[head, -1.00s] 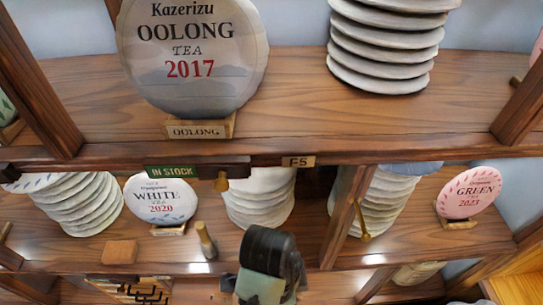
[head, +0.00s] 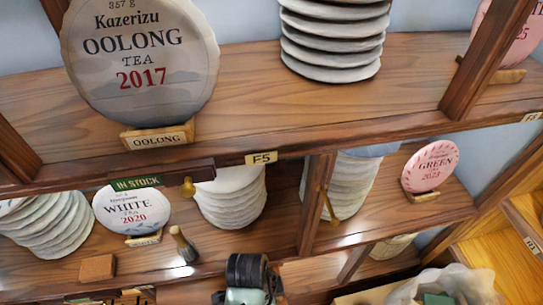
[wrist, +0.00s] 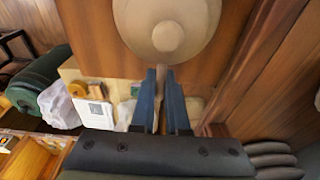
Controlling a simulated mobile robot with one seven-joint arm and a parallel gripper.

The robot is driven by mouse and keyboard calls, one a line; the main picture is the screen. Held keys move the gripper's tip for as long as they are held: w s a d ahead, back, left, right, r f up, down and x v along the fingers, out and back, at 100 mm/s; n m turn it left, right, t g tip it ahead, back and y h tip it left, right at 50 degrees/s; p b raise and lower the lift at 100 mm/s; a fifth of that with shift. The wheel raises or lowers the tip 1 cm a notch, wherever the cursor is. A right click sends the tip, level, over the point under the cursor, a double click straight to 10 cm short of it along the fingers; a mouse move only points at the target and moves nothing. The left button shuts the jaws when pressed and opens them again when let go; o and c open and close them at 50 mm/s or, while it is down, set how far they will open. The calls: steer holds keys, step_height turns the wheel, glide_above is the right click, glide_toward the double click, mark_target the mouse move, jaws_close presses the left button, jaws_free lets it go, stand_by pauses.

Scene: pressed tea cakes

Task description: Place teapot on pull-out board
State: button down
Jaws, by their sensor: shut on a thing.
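The teapot (wrist: 185,18) shows from above in the wrist view, a pale cream round body with a knobbed lid, cut off by the top edge. My gripper (wrist: 161,70), with two blue fingers, is shut at the near side of the teapot, on what looks like its handle. The grip itself is mostly hidden between the fingers. A brown wooden surface (wrist: 90,30) lies below the teapot; I cannot tell whether it is the pull-out board or whether the teapot touches it. In the head view the teapot and fingers are out of sight.
A small bottle (head: 184,245) stands on the lower shelf. A crumpled white bag (head: 445,285) lies at the lower right.

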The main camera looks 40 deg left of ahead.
steer(key=c, duration=0.9)
jaws_free()
steer(key=r, duration=0.4)
steer(key=s+a+r, duration=0.1)
steer(key=r, duration=0.7)
steer(key=shift+s+a+p, duration=0.15)
steer(key=shift+s+p, duration=0.15)
steer(key=shift+p, duration=0.1)
steer(key=shift+f, duration=0.1)
